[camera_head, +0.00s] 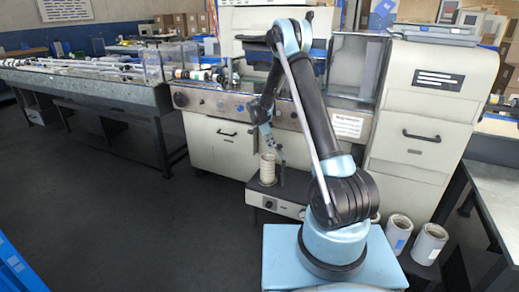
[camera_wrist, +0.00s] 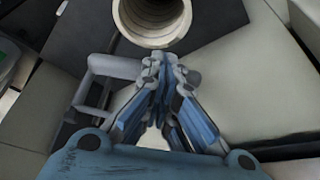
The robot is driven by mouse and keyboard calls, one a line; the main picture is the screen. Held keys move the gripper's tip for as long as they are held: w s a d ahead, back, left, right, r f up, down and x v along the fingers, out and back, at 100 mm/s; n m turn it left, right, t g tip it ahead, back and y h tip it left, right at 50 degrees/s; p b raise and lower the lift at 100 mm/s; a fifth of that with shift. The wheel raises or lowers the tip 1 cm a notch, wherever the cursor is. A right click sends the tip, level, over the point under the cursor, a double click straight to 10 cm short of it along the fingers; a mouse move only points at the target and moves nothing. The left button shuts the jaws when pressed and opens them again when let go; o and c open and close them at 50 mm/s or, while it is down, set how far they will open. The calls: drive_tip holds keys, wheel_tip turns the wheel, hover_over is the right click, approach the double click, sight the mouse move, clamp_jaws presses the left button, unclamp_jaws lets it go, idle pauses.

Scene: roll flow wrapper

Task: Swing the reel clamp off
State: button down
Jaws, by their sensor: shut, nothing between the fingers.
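My gripper (camera_wrist: 160,66) is shut and empty; its closed blue fingers point toward a hollow cream roll. The roll (camera_wrist: 152,18) shows at the top of the wrist view, its open end just beyond the fingertips. A light grey bent bar (camera_wrist: 112,66) runs left of and behind the fingertips; I cannot tell whether it is the reel clamp or whether the fingers touch it. In the head view my gripper (camera_head: 272,148) hangs low in front of the wrapper, close to the upright ribbed roll (camera_head: 267,169). No clamp is clearly distinguishable there.
The cream wrapper (camera_head: 222,148) stands behind my arm, with a tall cabinet (camera_head: 420,125) at right. Two white rolls (camera_head: 397,232) (camera_head: 430,243) stand on the floor at right. A long bench (camera_head: 75,82) is at left.

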drive_tip(key=shift+w+d+m+g, duration=0.3)
drive_tip(key=shift+w+d+m, duration=0.3)
drive_tip(key=shift+m, duration=0.2)
drive_tip(key=shift+w+d, duration=0.45)
drive_tip(key=shift+d, duration=0.35)
drive_tip(key=shift+w+d, duration=0.2)
drive_tip(key=shift+d, duration=0.35)
drive_tip(key=shift+w+d, duration=0.15)
drive_tip(key=shift+d, duration=0.55)
drive_tip(key=w+a, duration=0.2)
drive_tip(key=a, duration=0.2)
wheel_tip(320, 180, up, 9)
hover_over(276, 148)
drive_tip(key=w+a, duration=0.4)
drive_tip(key=shift+w+a+r, duration=0.1)
drive_tip(key=shift+w+a, duration=0.05)
